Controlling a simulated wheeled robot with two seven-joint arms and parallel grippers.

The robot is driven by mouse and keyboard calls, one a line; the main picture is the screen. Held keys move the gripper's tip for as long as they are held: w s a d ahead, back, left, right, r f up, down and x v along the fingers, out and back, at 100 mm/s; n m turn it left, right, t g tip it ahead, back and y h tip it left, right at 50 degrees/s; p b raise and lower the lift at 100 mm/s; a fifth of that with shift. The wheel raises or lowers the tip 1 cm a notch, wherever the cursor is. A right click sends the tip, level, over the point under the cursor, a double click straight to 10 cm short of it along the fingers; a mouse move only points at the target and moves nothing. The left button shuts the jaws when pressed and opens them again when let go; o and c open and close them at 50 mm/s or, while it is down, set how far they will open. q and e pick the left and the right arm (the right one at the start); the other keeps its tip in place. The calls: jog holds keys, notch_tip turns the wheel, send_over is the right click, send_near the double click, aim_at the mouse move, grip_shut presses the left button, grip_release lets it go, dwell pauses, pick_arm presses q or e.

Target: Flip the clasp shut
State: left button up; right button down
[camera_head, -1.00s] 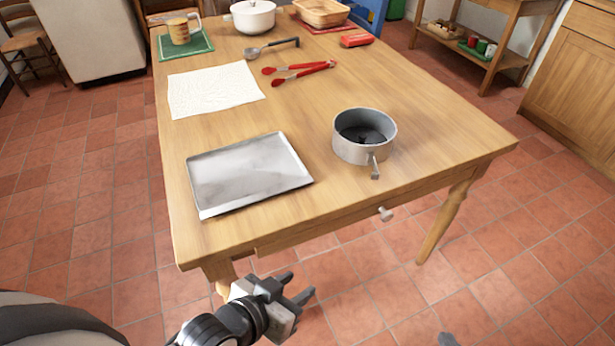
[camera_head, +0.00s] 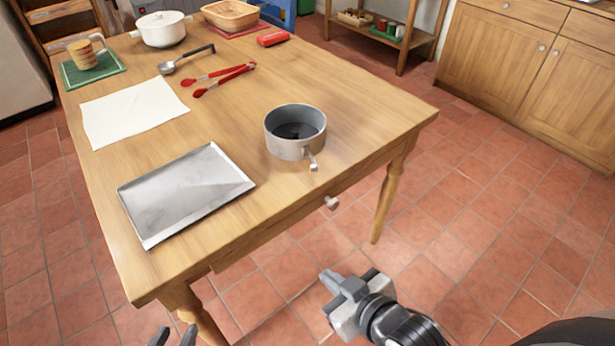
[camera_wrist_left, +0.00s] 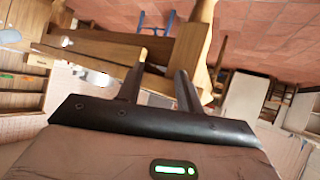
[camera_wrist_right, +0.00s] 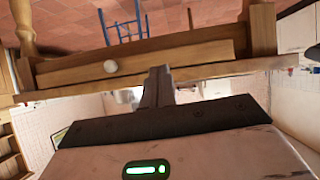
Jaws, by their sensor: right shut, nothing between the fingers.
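A round grey metal tin (camera_head: 285,147) stands upright on the wooden table, near its front right corner. Its clasp (camera_head: 311,161) is a small lever that sticks out from the wall towards the table's front edge. My right gripper (camera_head: 327,283) is in front of the table, below and apart from the tin, shut and empty; its fingers (camera_wrist_right: 158,84) lie together in the right wrist view. My left gripper (camera_head: 174,338) is at the bottom edge, only its fingertips showing, open and empty. Its fingers (camera_wrist_left: 160,80) stand apart in the left wrist view. Neither wrist view shows the tin clearly.
On the table (camera_head: 235,215) lie a metal baking tray (camera_head: 185,192), a white cloth (camera_head: 130,110), red tongs (camera_head: 222,79) and a ladle (camera_head: 186,59). A pale drawer knob (camera_head: 331,203) juts from the table front. The tabletop right of the tin is clear.

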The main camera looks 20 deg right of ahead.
aim_at(312, 188)
pick_arm(q)
jog(key=shift+s+d+f+b, duration=0.1)
jog(key=shift+f+b, duration=0.15)
jog(key=shift+b, duration=0.45)
pick_arm(e)
jog(key=w+d+r+n+t+y, duration=0.2)
jog(key=w+r+n+t, duration=0.3)
jog(key=w+n, duration=0.6)
jog(key=n, duration=0.6)
jog(key=shift+w+d+n, duration=0.15)
jog(key=shift+n, duration=0.25)
jog(key=shift+t, duration=0.3)
jog(key=x, duration=0.9)
jog(key=shift+w+a, duration=0.2)
jog(key=shift+w, duration=0.05)
jog(key=d, duration=0.3)
jog(key=shift+w, duration=0.2)
pick_arm(q)
jog(key=shift+w+r, duration=0.2)
jog(key=shift+w, duration=0.05)
pick_arm(e)
jog(key=shift+d, duration=0.45)
jog(key=shift+d, duration=0.1)
